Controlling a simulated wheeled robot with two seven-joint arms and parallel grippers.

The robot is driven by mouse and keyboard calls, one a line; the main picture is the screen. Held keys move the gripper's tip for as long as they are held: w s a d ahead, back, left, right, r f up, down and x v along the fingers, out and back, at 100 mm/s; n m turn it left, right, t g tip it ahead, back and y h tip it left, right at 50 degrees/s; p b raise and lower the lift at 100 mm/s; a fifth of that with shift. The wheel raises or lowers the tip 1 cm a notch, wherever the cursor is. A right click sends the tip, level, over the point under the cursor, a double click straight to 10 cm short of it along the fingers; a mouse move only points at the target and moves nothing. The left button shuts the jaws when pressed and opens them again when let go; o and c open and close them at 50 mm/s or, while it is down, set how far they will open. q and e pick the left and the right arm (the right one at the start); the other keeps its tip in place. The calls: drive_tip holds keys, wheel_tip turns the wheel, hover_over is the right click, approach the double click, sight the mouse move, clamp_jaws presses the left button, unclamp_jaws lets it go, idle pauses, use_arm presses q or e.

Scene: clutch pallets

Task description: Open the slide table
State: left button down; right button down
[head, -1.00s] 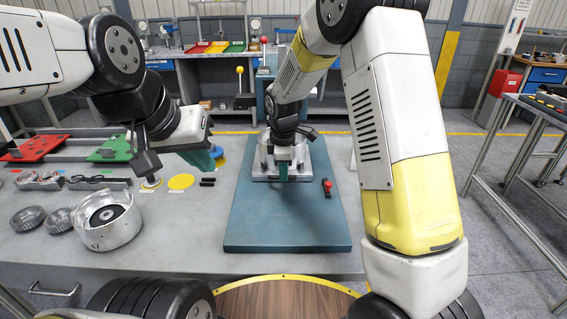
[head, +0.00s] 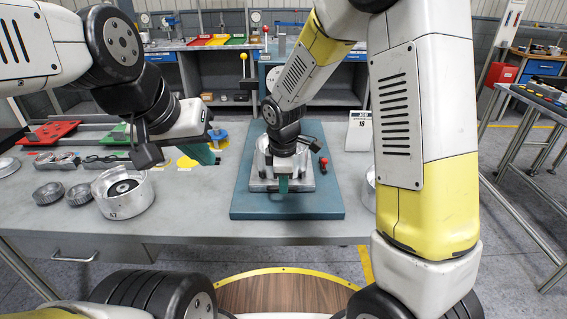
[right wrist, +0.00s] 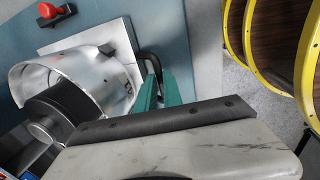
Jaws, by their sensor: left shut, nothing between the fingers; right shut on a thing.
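The slide table (head: 262,186) is a silver plate on a blue base plate (head: 245,209), with a round metal housing (head: 262,160) standing on it. It sits close to the base's near edge. The right wrist view shows the housing (right wrist: 37,80) and a dark curved handle (right wrist: 152,63) at the plate's edge. My right gripper (head: 283,186) is shut on this handle; its green fingers also show in the right wrist view (right wrist: 158,90). My arm hides part of the housing from the head. My left gripper (head: 203,154) is shut and empty above the bench, left of the base.
A red knob (head: 323,163) lies on the base, right of the slide table. A metal drum (head: 123,195) and gear rings (head: 48,193) stand at left, with red (head: 47,133) and green trays behind. A white sign (head: 360,130) stands at right. A round wooden top (head: 275,293) is in front.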

drive_tip(key=shift+s, duration=2.95)
drive_tip(key=c, duration=1.5)
unclamp_jaws()
drive_tip(key=shift+r, duration=0.1)
drive_tip(key=r, duration=0.3)
drive_tip(key=s+r, duration=0.1)
drive_tip(key=r, duration=0.3)
drive_tip(key=shift+s+r, duration=0.2)
drive_tip(key=shift+r, duration=0.05)
